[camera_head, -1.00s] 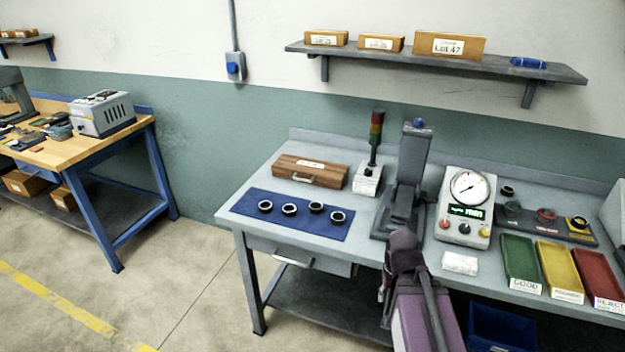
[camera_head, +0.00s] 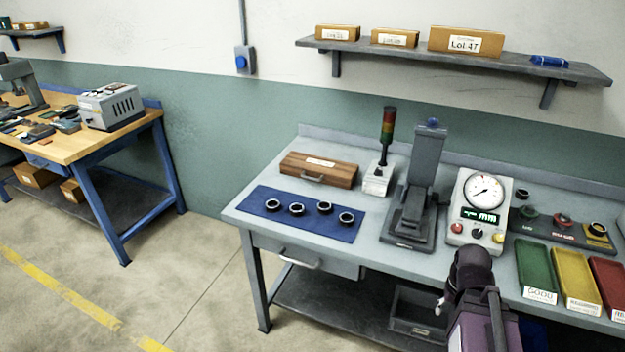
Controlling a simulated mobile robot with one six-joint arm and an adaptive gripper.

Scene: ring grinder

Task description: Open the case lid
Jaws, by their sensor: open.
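The wooden case (camera_head: 319,170) lies shut on the back left part of the grey bench. It has a pale label on its lid and a handle on its front side. My arm shows at the lower right, in front of the bench edge and to the right of the case, well apart from it. The gripper's fingers cannot be made out from this view.
A blue mat (camera_head: 262,203) with several rings lies in front of the case. A signal-light tower (camera_head: 387,140) stands right of the case, then a grey press (camera_head: 420,185) and a dial gauge box (camera_head: 480,210). Green (camera_head: 536,265), yellow and red trays sit at right.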

